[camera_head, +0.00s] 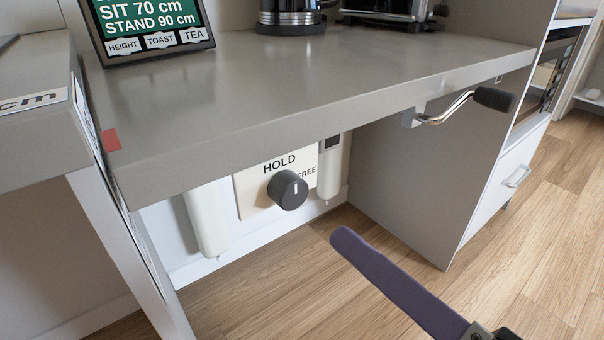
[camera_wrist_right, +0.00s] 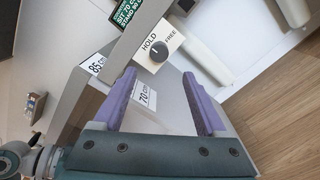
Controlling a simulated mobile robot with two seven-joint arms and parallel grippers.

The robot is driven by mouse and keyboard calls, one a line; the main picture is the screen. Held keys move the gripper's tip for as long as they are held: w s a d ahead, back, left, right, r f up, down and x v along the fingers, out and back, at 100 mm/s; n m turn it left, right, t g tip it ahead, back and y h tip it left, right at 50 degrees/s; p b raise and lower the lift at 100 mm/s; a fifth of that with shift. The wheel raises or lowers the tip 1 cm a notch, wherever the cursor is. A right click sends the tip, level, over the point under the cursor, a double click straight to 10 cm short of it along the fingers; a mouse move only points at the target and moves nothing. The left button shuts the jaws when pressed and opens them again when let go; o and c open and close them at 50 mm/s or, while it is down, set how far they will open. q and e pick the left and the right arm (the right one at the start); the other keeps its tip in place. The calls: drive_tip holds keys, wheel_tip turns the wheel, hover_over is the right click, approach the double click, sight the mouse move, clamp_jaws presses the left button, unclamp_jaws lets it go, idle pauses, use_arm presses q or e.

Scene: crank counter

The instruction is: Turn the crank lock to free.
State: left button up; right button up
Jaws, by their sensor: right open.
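The crank lock is a round dark knob (camera_head: 288,190) on a cream plate (camera_head: 252,196) under the grey counter. The plate reads HOLD above the knob and FREE to its right. The knob's white mark points up, toward HOLD. The knob also shows in the right wrist view (camera_wrist_right: 159,51). My right gripper (camera_head: 342,238) is below and right of the knob, apart from it. Only one purple finger shows in the head view. In the right wrist view, my right gripper (camera_wrist_right: 160,78) is open and empty, with the knob beyond its fingertips. My left gripper is not seen.
The grey counter (camera_head: 300,80) overhangs the knob. A metal crank with a black grip (camera_head: 495,98) sticks out from its front edge at right. Pale cylindrical legs (camera_head: 207,220) flank the plate. A grey side panel (camera_head: 410,180) stands right. Floor in front is clear.

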sight(296, 197)
drive_tip(key=x, duration=0.9)
drive_tip(key=shift+w+a+r, duration=0.1)
drive_tip(key=shift+w, duration=0.05)
drive_tip(key=shift+c, duration=0.2)
clamp_jaws()
